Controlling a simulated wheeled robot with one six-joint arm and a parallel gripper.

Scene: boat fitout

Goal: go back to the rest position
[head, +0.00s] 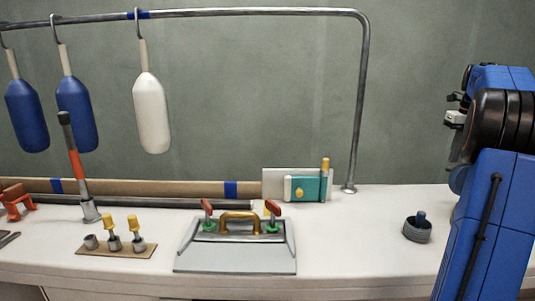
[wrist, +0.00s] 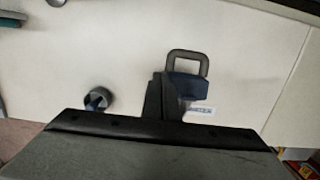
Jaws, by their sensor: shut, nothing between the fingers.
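My gripper (wrist: 158,88) shows in the wrist view as a dark narrow pair of fingers, shut with nothing between them. It is over the white counter (wrist: 130,45). A dark blue block with a grey loop handle (wrist: 186,55) appears just right of the fingertips; the fingers hide part of its left side. I cannot tell the height gap between them. In the head view my blue arm stands folded at the right edge, and the fingers cannot be made out there.
A dark ribbed ring with a blue knob (head: 417,231) sits on the counter left of my arm. A grey hatch plate (head: 235,258), a teal box (head: 310,189) and a peg board (head: 88,248) stand farther left. Bottle-shaped fenders (head: 151,112) hang from a rail. The counter between hatch and ring is clear.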

